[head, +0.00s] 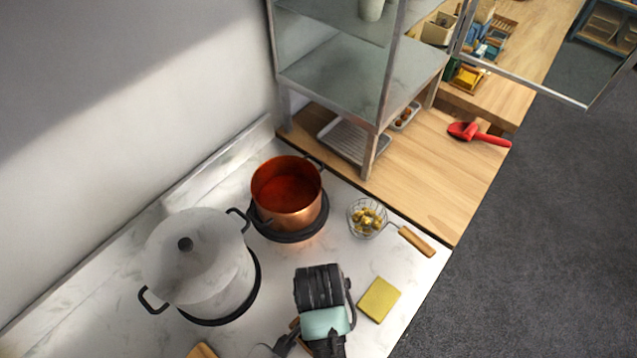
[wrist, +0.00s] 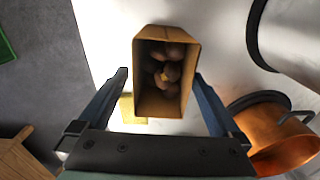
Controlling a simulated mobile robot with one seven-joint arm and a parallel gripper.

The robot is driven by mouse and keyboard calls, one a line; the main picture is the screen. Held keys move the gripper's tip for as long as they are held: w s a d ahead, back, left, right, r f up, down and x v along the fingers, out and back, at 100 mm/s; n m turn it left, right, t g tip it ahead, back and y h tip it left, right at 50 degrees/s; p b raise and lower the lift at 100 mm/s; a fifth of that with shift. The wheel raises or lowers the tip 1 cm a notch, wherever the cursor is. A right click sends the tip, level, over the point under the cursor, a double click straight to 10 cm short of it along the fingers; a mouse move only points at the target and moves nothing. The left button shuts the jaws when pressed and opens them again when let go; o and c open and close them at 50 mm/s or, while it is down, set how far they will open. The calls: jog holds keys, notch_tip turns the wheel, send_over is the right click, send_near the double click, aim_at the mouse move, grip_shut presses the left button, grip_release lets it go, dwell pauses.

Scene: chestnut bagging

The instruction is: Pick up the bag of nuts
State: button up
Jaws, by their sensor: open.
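The bag of nuts is an open-topped brown paper bag (wrist: 143,98) with several dark brown nuts inside, seen from above in the wrist view. My gripper (wrist: 160,76) is open, with one blue finger on each side of the bag. Small gaps seem to show between the fingers and the bag's sides, though contact lower down cannot be told. In the head view my arm's end (head: 322,305) is over the front of the white counter, and it hides the bag almost wholly.
A copper pot (head: 288,197) of red liquid and a lidded white pot (head: 198,270) stand on burners. A wire skimmer (head: 415,240) holding nuts and a yellow pad (head: 379,299) lie right. A metal shelf (head: 340,80) stands behind. A red scoop (head: 480,134) lies on wood.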

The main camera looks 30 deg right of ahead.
jog(key=shift+w+a+f+p, duration=0.1)
jog(key=shift+f+p, duration=0.55)
jog(key=shift+f, duration=2.25)
jog(key=c, duration=1.5)
jog(key=shift+o, duration=0.2)
jog(key=shift+r, duration=0.1)
